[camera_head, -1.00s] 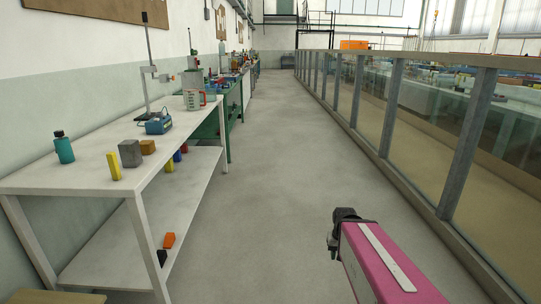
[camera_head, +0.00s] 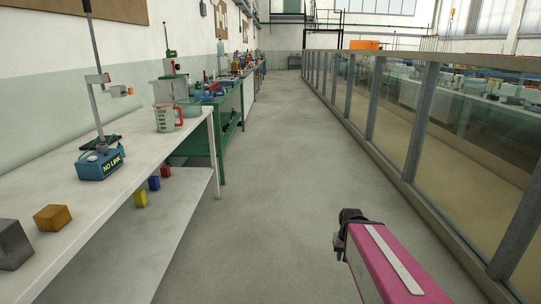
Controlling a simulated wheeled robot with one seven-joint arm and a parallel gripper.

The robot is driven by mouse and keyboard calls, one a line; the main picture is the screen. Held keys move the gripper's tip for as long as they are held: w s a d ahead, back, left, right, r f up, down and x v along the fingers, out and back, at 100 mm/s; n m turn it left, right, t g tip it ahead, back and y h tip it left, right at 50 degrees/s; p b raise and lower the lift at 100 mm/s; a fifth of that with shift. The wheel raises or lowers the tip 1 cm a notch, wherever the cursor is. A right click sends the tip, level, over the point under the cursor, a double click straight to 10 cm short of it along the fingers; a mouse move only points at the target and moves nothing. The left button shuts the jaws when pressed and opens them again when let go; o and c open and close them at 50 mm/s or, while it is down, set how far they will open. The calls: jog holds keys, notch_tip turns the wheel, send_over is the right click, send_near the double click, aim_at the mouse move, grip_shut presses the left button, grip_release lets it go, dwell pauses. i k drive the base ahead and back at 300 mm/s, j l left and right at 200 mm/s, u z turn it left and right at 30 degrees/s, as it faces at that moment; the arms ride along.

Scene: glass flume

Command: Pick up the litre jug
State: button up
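The litre jug (camera_head: 165,117) is a clear measuring jug with a red handle and dark markings. It stands upright near the far right end of the white bench (camera_head: 140,170), on the left side of the view. Its handle points right. My gripper (camera_head: 342,232) is a dark shape at the end of my pink arm, low right of centre over the floor. It is well apart from the jug. Its fingers are too small and dark to show whether they are open or shut.
A blue box (camera_head: 100,165) marked NO LINK with a stand is nearer than the jug. A brown block (camera_head: 52,217) and a grey block (camera_head: 12,243) lie nearer still. A green bench (camera_head: 228,110) follows beyond. The glass flume (camera_head: 420,130) runs along the right. The aisle floor (camera_head: 275,170) is clear.

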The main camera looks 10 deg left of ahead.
aim_at(164, 113)
jog(key=i, duration=1.75)
jog(key=i+l+u, duration=0.1)
jog(key=i, duration=1.6)
jog(key=u, duration=0.4)
jog(key=i+u, duration=0.1)
jog(key=u, duration=0.35)
jog(key=l+u, duration=0.15)
jog(key=u, duration=0.25)
jog(key=i+u, duration=0.1)
jog(key=u, duration=0.3)
